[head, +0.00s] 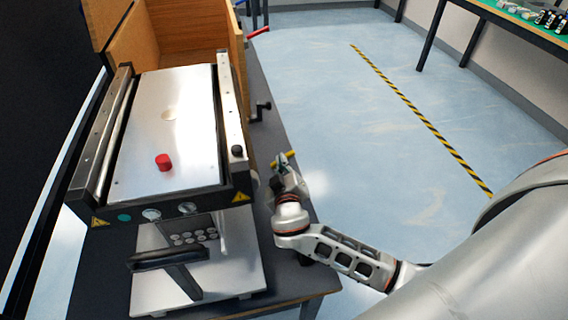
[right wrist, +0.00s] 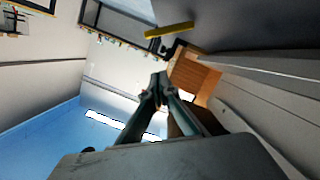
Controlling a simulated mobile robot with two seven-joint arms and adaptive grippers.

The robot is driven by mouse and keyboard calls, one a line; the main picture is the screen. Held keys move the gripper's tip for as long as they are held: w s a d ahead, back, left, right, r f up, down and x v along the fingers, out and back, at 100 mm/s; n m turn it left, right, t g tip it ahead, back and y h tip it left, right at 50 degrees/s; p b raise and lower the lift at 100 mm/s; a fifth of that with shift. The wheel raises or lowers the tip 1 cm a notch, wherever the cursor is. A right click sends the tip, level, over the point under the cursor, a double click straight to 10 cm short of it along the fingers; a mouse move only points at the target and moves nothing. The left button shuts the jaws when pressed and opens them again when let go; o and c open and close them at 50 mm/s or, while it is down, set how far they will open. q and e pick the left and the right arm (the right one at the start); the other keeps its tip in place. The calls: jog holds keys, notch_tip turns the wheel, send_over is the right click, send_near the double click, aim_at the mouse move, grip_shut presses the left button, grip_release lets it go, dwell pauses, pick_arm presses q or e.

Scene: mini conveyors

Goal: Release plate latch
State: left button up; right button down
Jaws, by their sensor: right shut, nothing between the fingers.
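The machine's silver top plate (head: 168,120) lies flat between two side rails, with a red knob (head: 163,162) on it. A yellow bar (head: 283,158) shows at the machine's right side, just beyond my right gripper; it also shows in the right wrist view (right wrist: 168,30). I cannot tell whether this bar is the plate latch. My right gripper (head: 280,172) is beside the machine's front right corner. In the right wrist view its fingers (right wrist: 158,82) are together and empty, apart from the yellow bar. My left gripper is out of view.
A wooden box (head: 190,28) stands behind the plate. A black crank (head: 260,110) sticks out on the right side. A black handle (head: 165,260) is at the machine's front. The dark table edge is close on the right; open floor (head: 340,120) lies beyond it.

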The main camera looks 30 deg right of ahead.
send_over(287, 155)
jog(key=s+a, duration=0.1)
jog(key=a, duration=0.2)
jog(key=f, duration=0.2)
jog(key=shift+s+d+f+b, duration=0.2)
jog(key=shift+d+f+b, duration=0.1)
jog(key=shift+f, duration=0.15)
jog(key=shift+s+d+f+b, duration=0.2)
jog(key=shift+d+f+b, duration=0.1)
jog(key=shift+f, duration=0.15)
jog(key=shift+d+f, duration=0.3)
jog(key=shift+f, duration=0.1)
jog(key=shift+s+f, duration=0.1)
jog(key=shift+d, duration=0.1)
